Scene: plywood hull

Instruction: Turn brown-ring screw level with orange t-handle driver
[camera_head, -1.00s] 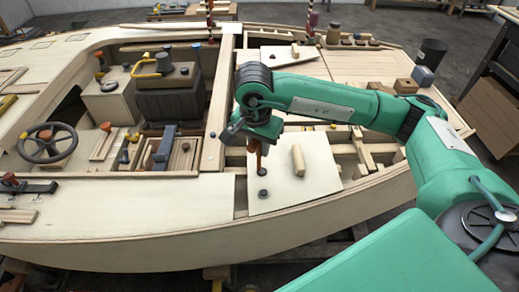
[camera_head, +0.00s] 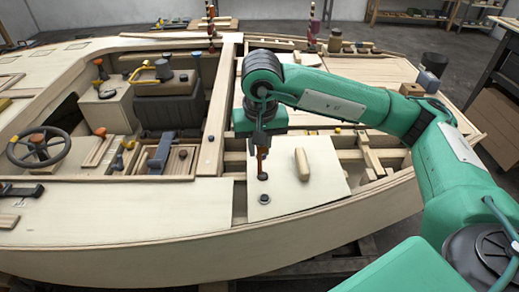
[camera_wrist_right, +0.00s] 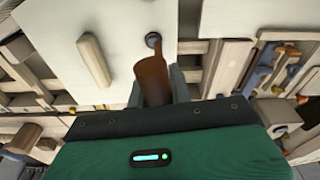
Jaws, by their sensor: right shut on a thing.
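The orange t-handle driver (camera_head: 262,157) stands roughly upright under my right gripper (camera_head: 262,143), which is shut on it. It also shows in the right wrist view (camera_wrist_right: 152,82), in front of the gripper. The driver's lower end meets a dark round spot on the pale hatch panel (camera_head: 292,206); I cannot tell whether it is seated in a screw. A dark round screw head (camera_head: 264,199) sits on the panel nearer the front, apart from the driver; a dark round head also shows in the wrist view (camera_wrist_right: 153,40). No ring colour is clear. My left gripper is out of view.
A pale wooden handle (camera_head: 302,165) stands on the panel to the right of the driver. Open framing (camera_head: 365,155) lies further right.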

